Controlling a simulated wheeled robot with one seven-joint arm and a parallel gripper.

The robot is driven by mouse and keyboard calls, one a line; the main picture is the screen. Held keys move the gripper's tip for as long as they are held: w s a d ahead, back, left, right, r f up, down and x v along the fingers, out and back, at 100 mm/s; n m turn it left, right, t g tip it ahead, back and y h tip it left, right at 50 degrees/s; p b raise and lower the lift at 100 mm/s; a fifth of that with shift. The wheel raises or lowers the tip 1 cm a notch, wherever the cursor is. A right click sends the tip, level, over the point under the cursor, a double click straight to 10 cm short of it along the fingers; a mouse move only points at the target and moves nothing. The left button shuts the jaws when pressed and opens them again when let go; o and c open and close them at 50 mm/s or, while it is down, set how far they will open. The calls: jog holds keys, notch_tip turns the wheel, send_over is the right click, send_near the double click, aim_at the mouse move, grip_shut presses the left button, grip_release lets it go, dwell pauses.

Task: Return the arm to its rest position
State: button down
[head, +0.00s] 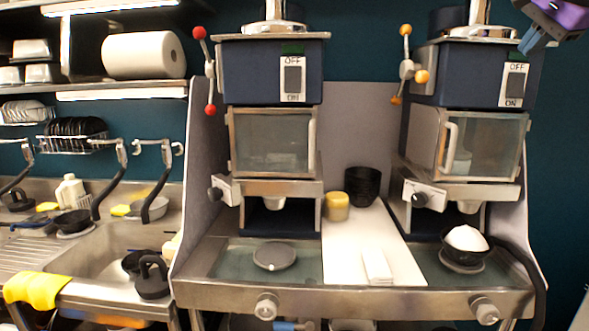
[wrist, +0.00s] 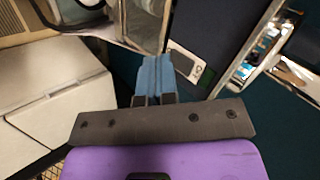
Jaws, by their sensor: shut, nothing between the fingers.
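My gripper (head: 531,40) shows at the top right corner of the head view, with its purple body partly cut off by the frame edge. It is raised in front of the upper part of the right machine (head: 470,75). In the wrist view, the two blue fingers of my gripper (wrist: 153,64) lie side by side, shut and empty. The right machine's switch panel (wrist: 187,62) shows just beyond them, to the right.
A dark bowl with a white mound (head: 466,239) stands under the right machine. The left machine (head: 268,75) has a round grey plate (head: 274,256) below it. A yellow jar (head: 336,207) and stacked black bowls (head: 362,186) stand between them. A sink (head: 95,262) is at left.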

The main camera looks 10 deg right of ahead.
jog(key=s+a+f+n+g+y, duration=0.1)
jog(key=s+a+f+n, duration=0.35)
jog(key=a+f, duration=0.3)
jog(key=s+a+f+n+g, duration=0.1)
jog(key=s+a+f+n, duration=0.4)
jog(key=a, duration=0.4)
jog(key=s+a+f+n, duration=0.3)
jog(key=s+f, duration=0.1)
jog(key=f, duration=0.3)
jog(key=s+a+f+n+g, duration=0.1)
jog(key=s+a+f+n, duration=0.3)
jog(key=f, duration=0.3)
jog(key=shift+s, duration=0.45)
